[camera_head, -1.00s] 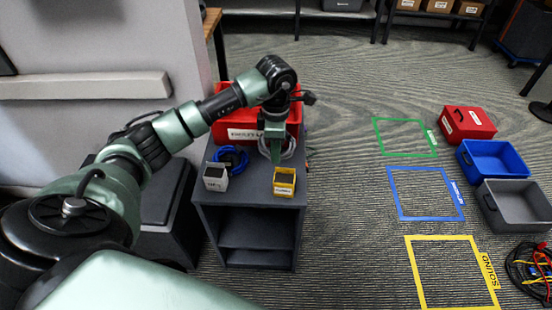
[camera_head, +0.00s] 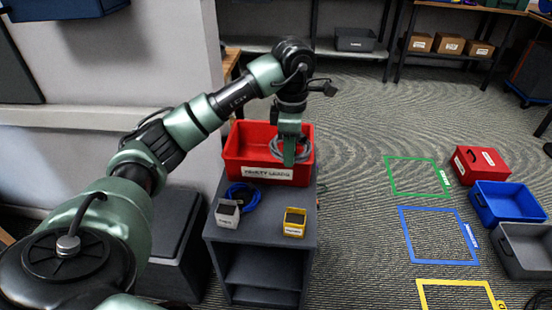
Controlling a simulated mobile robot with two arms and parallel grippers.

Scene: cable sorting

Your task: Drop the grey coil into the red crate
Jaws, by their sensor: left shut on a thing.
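The grey coil (camera_head: 300,148) is a loop of pale grey cable, held by my left gripper (camera_head: 290,158). The gripper is shut on it and points down at the right part of the red crate (camera_head: 233,140). The coil appears in front of or over the crate's opening; its exact height above the rim I cannot tell. The crate has a white label on its front and stands at the back of a dark grey stand (camera_head: 260,229). My right gripper is not in view.
A blue coil (camera_head: 245,195), a white box (camera_head: 228,213) and a yellow box (camera_head: 295,222) sit in front of the crate. Blue (camera_head: 503,203) and grey (camera_head: 525,250) bins and a red case (camera_head: 480,163) stand on the right floor. Taped outlines lie between.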

